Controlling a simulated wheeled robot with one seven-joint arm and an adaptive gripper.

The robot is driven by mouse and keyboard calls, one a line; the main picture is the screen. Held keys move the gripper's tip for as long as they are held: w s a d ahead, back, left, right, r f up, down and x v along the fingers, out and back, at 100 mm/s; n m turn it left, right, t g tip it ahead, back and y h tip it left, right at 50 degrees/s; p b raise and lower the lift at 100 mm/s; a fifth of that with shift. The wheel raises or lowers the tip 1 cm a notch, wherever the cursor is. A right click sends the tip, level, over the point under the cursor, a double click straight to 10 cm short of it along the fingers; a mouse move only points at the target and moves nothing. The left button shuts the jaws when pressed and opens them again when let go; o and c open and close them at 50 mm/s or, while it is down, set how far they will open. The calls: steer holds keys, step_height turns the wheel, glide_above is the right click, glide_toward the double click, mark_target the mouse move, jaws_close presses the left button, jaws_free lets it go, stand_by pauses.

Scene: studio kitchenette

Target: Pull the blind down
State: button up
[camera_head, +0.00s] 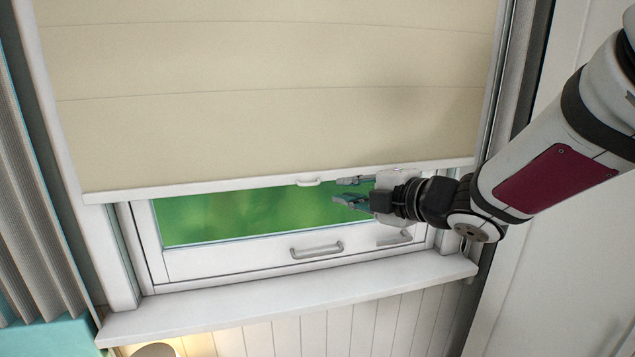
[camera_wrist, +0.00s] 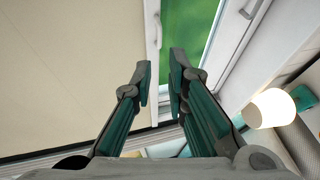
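The cream blind (camera_head: 270,95) covers most of the window, ending in a white bottom rail (camera_head: 200,189). A small white pull tab (camera_head: 308,182) sits at the middle of the rail. My gripper (camera_head: 343,190) is open and empty, its fingers pointing left just right of the tab, with a visible gap to it. One finger is near rail height, the other lower in front of the glass. In the wrist view my gripper (camera_wrist: 160,66) shows two parted fingers, with the blind (camera_wrist: 60,70) on the left and the rail (camera_wrist: 152,45) beyond the gap between them.
Below the rail, green shows through the window pane (camera_head: 215,215). A metal window handle (camera_head: 317,251) sticks out from the lower frame. The white sill (camera_head: 290,298) juts out below. A grey curtain (camera_head: 35,195) hangs at left. A lit lamp (camera_wrist: 271,108) shows in the wrist view.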

mark_target(310, 185)
steer(key=x, duration=1.2)
steer(key=shift+p, duration=0.4)
steer(key=shift+c, duration=0.6)
jaws_close()
